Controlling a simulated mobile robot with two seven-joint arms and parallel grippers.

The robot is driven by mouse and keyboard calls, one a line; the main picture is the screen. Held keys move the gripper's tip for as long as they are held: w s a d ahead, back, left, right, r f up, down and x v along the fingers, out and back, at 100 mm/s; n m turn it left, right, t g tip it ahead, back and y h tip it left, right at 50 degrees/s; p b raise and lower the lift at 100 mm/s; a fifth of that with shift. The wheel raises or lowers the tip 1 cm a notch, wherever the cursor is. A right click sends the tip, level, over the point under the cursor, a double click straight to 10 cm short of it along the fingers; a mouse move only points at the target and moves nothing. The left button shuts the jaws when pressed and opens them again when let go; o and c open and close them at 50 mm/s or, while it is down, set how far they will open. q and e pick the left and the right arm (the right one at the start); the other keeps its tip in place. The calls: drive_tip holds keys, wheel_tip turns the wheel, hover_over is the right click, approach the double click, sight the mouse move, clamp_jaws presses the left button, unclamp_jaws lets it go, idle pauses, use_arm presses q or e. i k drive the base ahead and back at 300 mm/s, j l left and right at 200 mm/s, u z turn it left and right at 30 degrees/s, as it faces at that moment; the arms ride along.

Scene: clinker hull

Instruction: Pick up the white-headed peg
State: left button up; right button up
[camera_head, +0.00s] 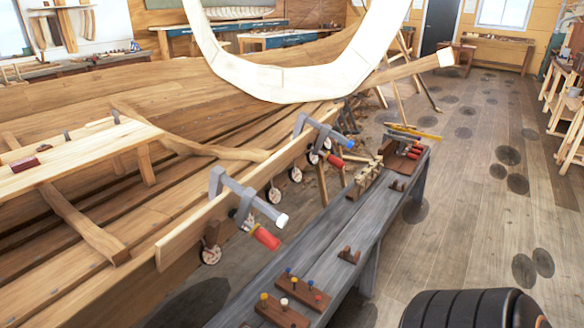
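The white-headed peg (284,302) stands upright in a low brown block (276,314) at the near end of the long grey bench (330,250). A yellow-headed peg (264,297) stands in the same block, to its left. A second brown block (300,290) just behind holds pegs with blue, yellow and red heads. Neither of my grippers shows in the picture.
A wooden hull (180,180) fills the left side. Clamps (235,190) with red handles sit on its plank edge and jut toward the bench. More brown racks and tools (405,150) lie at the bench's far end. The floor (455,215) to the right is largely open.

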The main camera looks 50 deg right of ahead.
sight(283, 302)
drive_tip(key=k+l, duration=0.1)
drive_tip(key=l, duration=1.75)
